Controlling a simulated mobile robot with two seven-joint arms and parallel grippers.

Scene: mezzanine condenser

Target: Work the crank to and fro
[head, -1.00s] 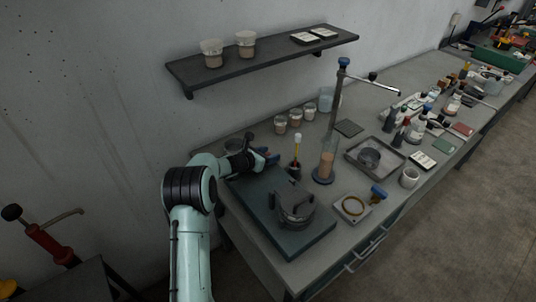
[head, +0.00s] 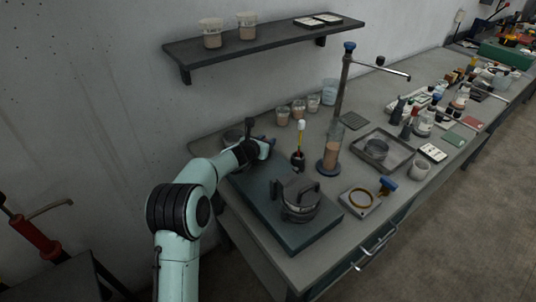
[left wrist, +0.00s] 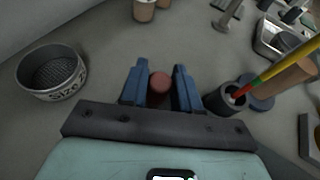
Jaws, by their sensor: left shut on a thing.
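My left gripper (head: 264,148) is over the bench, at the back left end of a dark green base plate (head: 312,242). In the left wrist view, its blue fingers (left wrist: 160,88) stand on both sides of a round reddish-brown knob (left wrist: 160,82), shut on it. I take this knob to be the crank's grip; the crank's arm is hidden below the gripper. A dark lidded pot with a raised handle (head: 299,200) sits on the base plate. My right gripper is not in view.
A sieve (left wrist: 52,74) stands left of the gripper, and a dark holder with a yellow-and-red tool (left wrist: 228,98) stands close on its right. A tall cylinder (head: 330,155), a tray (head: 400,160) and several cups crowd the bench. A shelf (head: 270,42) hangs above.

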